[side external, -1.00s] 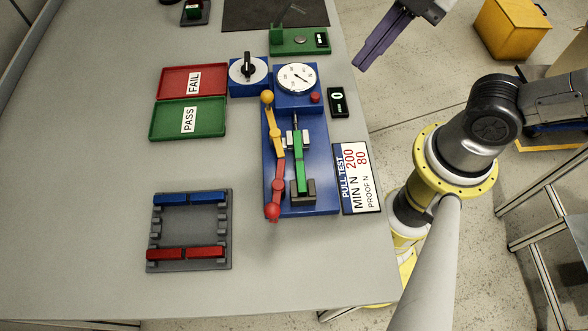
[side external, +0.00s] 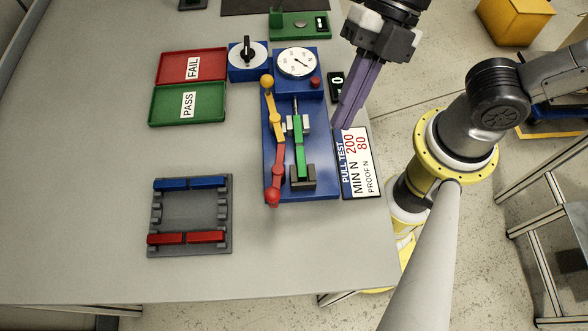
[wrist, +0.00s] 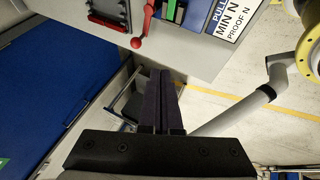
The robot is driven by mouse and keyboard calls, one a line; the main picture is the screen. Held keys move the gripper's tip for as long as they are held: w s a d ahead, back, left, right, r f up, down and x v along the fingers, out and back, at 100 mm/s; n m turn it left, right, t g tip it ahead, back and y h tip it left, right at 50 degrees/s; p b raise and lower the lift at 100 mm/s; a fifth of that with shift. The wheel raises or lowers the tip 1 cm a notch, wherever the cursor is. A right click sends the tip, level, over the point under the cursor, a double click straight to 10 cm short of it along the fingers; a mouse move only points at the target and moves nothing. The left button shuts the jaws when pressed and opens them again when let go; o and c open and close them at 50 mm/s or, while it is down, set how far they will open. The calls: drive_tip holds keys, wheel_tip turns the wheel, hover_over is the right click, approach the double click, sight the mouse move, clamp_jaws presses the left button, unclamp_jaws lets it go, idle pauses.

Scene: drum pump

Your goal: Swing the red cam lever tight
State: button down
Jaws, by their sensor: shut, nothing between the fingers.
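The red cam lever (side external: 278,172) lies along the left side of the blue pull-test base (side external: 318,193). Its red ball end (side external: 272,196) points to the front of the base. In the wrist view the red lever (wrist: 146,22) shows at the top, its ball towards me. A yellow lever (side external: 274,112) with an orange ball runs on behind it. A green bar (side external: 299,150) lies in the fixture to its right. My gripper (side external: 341,125) is shut and empty, its purple fingers pointing down near the base's right edge, apart from the red lever. The fingers (wrist: 160,72) also show in the wrist view.
A dial gauge (side external: 297,62) and black knob (side external: 248,48) stand behind the levers. The PULL TEST sign (side external: 372,188) lies right of the base. FAIL (side external: 170,66) and PASS (side external: 165,105) trays and a grey rack (side external: 190,211) are left. The front table is clear.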

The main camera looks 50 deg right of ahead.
sight(276, 169)
drive_tip(key=w+a+f, duration=0.1)
drive_tip(key=a+f, duration=0.7)
drive_tip(key=shift+w+a+f, duration=0.35)
drive_tip(key=shift+f, duration=0.05)
idle(0.4)
